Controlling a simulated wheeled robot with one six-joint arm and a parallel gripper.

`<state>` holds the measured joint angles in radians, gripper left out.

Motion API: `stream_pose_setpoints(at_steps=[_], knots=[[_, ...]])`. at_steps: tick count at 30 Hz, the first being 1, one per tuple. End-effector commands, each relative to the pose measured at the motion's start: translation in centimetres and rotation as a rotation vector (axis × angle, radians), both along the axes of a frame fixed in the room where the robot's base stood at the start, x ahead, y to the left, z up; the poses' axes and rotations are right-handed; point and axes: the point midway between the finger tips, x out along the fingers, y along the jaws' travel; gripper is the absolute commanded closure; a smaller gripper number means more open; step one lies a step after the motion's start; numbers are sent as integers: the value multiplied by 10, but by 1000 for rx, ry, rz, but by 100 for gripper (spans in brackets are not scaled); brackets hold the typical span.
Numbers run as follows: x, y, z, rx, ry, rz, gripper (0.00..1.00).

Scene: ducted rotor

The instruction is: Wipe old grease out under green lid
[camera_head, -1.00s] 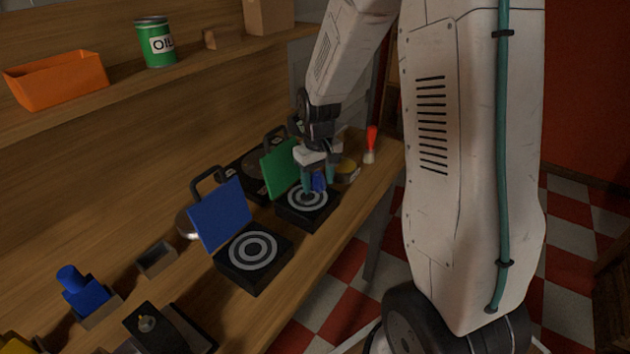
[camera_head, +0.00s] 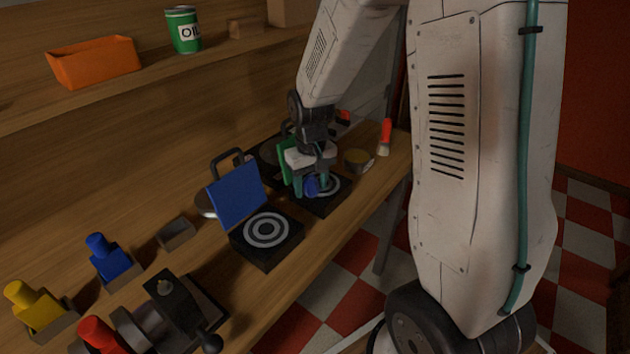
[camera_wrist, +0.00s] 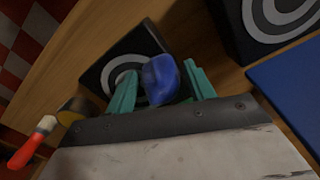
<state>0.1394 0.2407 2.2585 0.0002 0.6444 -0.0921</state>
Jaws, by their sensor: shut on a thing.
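My gripper (camera_head: 312,190) is shut on a blue wad (camera_wrist: 162,80), likely a cloth, between its teal fingers. In the head view it is over the black box with the green lid (camera_head: 285,160), which stands open behind it. In the wrist view the wad covers part of the white-ringed disc (camera_wrist: 118,70) on this box. Whether the wad touches the disc I cannot tell. The gripper hides much of the green lid and part of the box.
A second black box with a ringed top (camera_head: 266,230) and raised blue lid (camera_head: 236,196) stands to the left. A yellow-topped tin (camera_head: 356,158) and a red-handled brush (camera_head: 385,135) are to the right. A small grey tray (camera_head: 176,233) and blue bottle (camera_head: 110,258) stand at left.

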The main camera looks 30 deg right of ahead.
Motion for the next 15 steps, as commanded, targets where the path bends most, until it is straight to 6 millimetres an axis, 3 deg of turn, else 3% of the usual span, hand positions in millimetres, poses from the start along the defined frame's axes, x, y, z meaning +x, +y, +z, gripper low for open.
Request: stream_pose_setpoints(at_steps=[2,15], knots=[[1,0,19,-1,-7,0,75],[1,1,57,-1,-4,3,75]])
